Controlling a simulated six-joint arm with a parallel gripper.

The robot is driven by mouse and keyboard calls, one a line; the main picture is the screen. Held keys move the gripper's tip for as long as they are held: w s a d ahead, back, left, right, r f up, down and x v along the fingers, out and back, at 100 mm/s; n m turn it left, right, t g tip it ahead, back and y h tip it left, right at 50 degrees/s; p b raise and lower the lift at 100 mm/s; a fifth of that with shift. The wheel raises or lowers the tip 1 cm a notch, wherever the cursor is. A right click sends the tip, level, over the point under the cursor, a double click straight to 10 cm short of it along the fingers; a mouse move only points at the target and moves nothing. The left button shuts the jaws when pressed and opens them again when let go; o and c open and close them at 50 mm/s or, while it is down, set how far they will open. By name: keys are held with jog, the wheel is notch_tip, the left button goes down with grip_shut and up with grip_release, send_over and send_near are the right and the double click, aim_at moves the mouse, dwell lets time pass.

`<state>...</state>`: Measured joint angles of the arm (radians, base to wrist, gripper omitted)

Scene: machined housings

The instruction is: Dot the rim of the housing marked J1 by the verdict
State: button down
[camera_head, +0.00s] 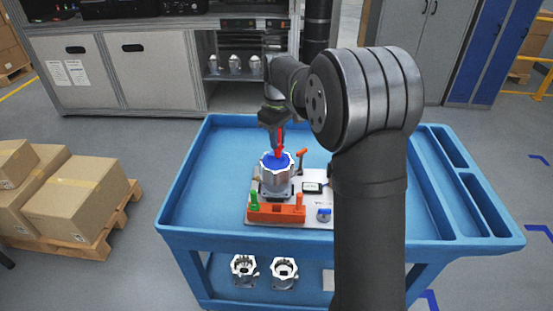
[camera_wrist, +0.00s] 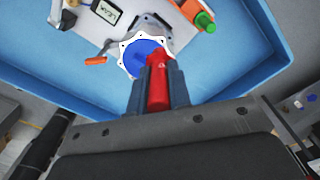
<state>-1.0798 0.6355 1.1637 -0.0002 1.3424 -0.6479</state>
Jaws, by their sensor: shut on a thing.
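One housing (camera_head: 276,178) stands upright on a pale plate on the blue cart, with a scalloped white rim and a blue top face. It also shows in the wrist view (camera_wrist: 138,52). I cannot read a J1 mark on it. My gripper (camera_head: 274,122) is shut on a red marker (camera_wrist: 158,85), pointing down over the housing. The marker's tip overlaps the blue face near the rim; I cannot tell whether it touches. A green marker (camera_head: 254,200) stands in the orange holder (camera_head: 276,214) in front. A small display (camera_head: 312,187) sits right of the housing.
An orange handle (camera_head: 301,155) stands behind the housing, and a small blue item (camera_head: 323,214) lies at the plate's front right. The cart (camera_head: 215,140) has raised edges and bare room on the left. More housings (camera_head: 284,272) stand on its lower shelf.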

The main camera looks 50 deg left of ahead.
aim_at(278, 151)
jog(key=shift+w+a+r, duration=0.15)
jog(key=shift+r, duration=0.25)
jog(key=shift+f, duration=2.45)
jog(key=shift+f, duration=0.7)
dwell(1.0)
jog(key=shift+r, duration=0.1)
jog(key=shift+r, duration=2.95)
